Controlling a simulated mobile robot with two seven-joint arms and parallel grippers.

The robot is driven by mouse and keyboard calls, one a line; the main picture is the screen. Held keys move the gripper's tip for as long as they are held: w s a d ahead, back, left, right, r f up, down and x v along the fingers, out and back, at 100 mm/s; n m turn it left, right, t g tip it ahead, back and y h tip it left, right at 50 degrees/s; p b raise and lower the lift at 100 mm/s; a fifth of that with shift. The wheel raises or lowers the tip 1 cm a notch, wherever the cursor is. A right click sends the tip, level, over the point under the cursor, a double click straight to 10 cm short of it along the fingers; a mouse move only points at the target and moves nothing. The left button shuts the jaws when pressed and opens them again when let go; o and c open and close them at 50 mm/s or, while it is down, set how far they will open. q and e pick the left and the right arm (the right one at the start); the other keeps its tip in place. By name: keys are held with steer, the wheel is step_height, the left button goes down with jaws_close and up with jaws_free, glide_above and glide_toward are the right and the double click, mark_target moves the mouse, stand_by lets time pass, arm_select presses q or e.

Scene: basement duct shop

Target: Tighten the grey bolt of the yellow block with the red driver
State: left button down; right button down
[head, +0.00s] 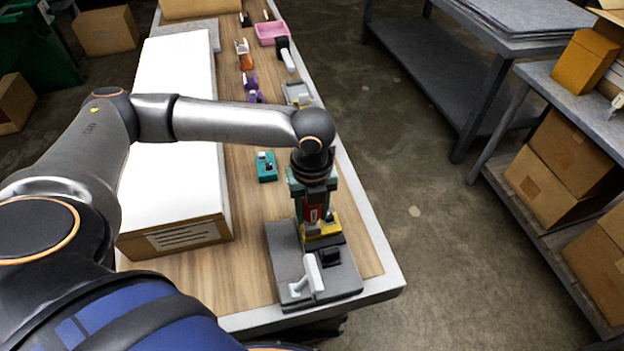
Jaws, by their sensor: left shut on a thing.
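My left gripper (314,190) points down over the near end of the bench and is shut on the red driver (313,212). The driver stands about upright, and its lower end is hard to make out in front of the yellow block. The yellow block (323,231) sits in a grey vise (285,262) with a white handle. A small grey piece shows at the block's right side, but I cannot tell whether it is the grey bolt. Whether the driver touches a bolt cannot be seen. My right gripper is not in view.
A teal block (267,168) stands on the wood left of the gripper. A large white-topped carton (176,235) fills the bench's left side. Farther back are a purple item (252,88), an orange item (245,62) and a pink tray (272,34). Floor to the right is clear.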

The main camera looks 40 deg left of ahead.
arm_select(q)
steer(key=shift+r, duration=2.55)
steer(key=shift+a, duration=0.1)
